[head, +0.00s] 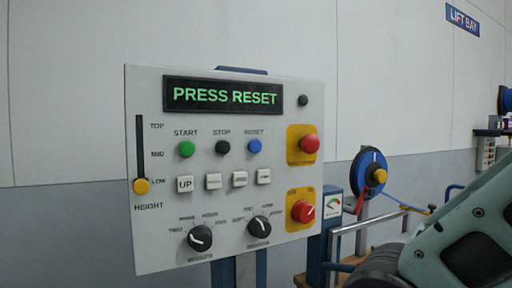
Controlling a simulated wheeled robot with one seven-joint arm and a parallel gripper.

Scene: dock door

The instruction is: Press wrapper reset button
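The wrapper control panel (155,240) stands upright on a post, facing me. Its display (224,95) reads PRESS RESET in green letters. The blue reset button (254,146) sits under the RESET label, at the right end of a row with the green start button (186,149) and the black stop button (222,147). Nothing covers the reset button. My gripper is not in view. A pale green link of my arm shows at the lower right, apart from the panel in the picture.
Two red knobs on yellow plates, an upper one (309,144) and a lower one (303,211), are right of the buttons. A yellow height slider (141,186) is at the left. A blue reel (369,172) and metal rail (368,222) stand right of the panel.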

